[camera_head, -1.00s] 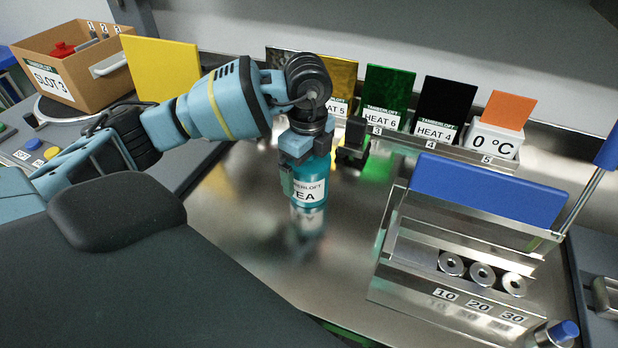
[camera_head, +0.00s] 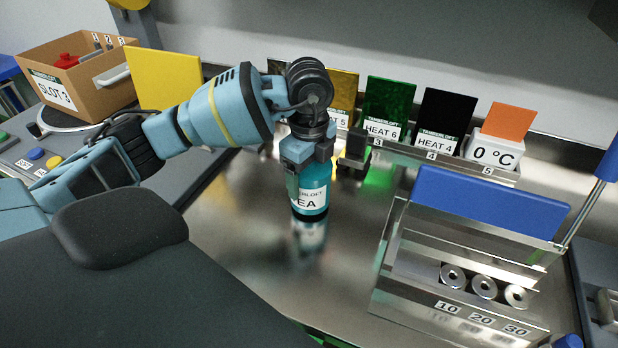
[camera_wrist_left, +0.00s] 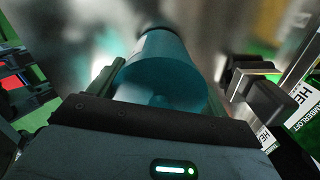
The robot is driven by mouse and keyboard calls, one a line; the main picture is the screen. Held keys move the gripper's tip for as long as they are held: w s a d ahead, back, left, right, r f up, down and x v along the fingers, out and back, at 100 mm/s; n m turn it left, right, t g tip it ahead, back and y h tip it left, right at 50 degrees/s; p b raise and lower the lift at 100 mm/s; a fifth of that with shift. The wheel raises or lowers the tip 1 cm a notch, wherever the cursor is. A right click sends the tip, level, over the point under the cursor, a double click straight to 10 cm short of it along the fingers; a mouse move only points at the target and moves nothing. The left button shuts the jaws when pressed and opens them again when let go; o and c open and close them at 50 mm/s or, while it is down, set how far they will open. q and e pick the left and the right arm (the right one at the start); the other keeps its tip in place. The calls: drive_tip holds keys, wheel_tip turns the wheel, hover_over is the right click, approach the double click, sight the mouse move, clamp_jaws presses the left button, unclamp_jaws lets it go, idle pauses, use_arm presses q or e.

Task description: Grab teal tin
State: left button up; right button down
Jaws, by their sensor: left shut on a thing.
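The teal tin (camera_head: 313,192) is a cylinder with a white label that partly reads "EA". It is upright below my left gripper (camera_head: 308,163) in the head view, over the shiny metal worktop (camera_head: 255,235), with its reflection under it. My left gripper is shut on the tin from above. The left wrist view shows the tin (camera_wrist_left: 165,70) between the two fingers of the gripper (camera_wrist_left: 160,85). Whether the tin's base touches the worktop is hard to tell. My right gripper is not in view.
A black block fixture (camera_head: 354,153) stands just right of the tin. Behind is a rack with a green HEAT 6 plate (camera_head: 388,103), a black HEAT 4 plate (camera_head: 444,115) and an orange plate (camera_head: 507,120). A blue-topped metal press (camera_head: 490,200) is at right. A cardboard box (camera_head: 70,75) is back left.

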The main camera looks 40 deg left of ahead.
use_arm(q)
wheel_tip(320, 180, up, 3)
drive_tip(key=shift+f, duration=0.15)
drive_tip(key=s+a+r, duration=0.1)
drive_tip(key=s+a, duration=0.2)
drive_tip(key=s, duration=1.2)
drive_tip(key=shift+s+b, duration=0.35)
drive_tip(key=shift+s, duration=0.05)
